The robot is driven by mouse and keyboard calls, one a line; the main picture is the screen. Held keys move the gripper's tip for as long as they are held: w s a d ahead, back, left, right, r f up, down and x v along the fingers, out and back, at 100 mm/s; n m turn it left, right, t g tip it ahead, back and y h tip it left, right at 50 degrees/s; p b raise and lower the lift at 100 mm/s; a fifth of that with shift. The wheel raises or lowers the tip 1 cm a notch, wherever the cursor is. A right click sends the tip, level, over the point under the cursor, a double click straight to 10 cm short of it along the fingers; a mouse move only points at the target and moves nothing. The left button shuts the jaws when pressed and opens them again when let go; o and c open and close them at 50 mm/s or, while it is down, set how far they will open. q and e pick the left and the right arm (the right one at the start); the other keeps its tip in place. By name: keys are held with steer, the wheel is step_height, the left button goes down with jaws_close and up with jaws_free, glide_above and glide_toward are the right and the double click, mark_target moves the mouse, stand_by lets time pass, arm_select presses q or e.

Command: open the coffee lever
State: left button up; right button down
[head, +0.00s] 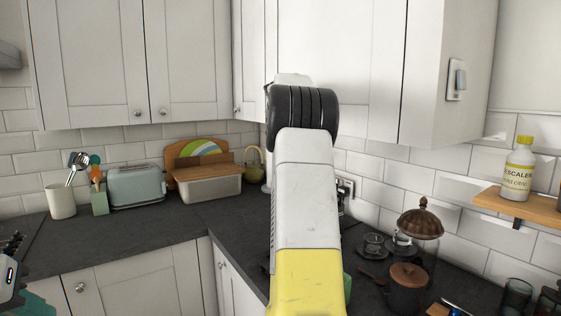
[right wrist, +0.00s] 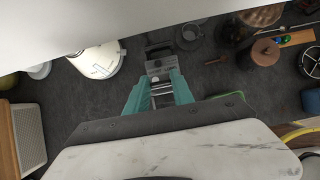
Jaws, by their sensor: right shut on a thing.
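My right arm rises through the middle of the head view and hides its own gripper and the coffee machine area behind it. In the right wrist view my right gripper (right wrist: 161,76) has its teal fingers closed around a grey metallic part with small lettering, which I take for the coffee lever (right wrist: 159,65). A dark block (right wrist: 159,48) lies just beyond it. How far the lever is raised cannot be told. My left gripper (head: 30,303) shows only in part at the lower left edge of the head view, and its fingertips are cut off.
A toaster (head: 136,186) and utensil crock (head: 61,201) stand at the left. A rounded white appliance (right wrist: 97,62) is left of my right fingers. The front left worktop is clear.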

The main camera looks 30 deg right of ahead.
steer(key=shift+d+r, duration=0.1)
steer(key=c, duration=1.1)
jaws_free()
steer(key=v, duration=0.7)
steer(key=shift+a+r, duration=0.25)
steer(key=shift+r, duration=0.05)
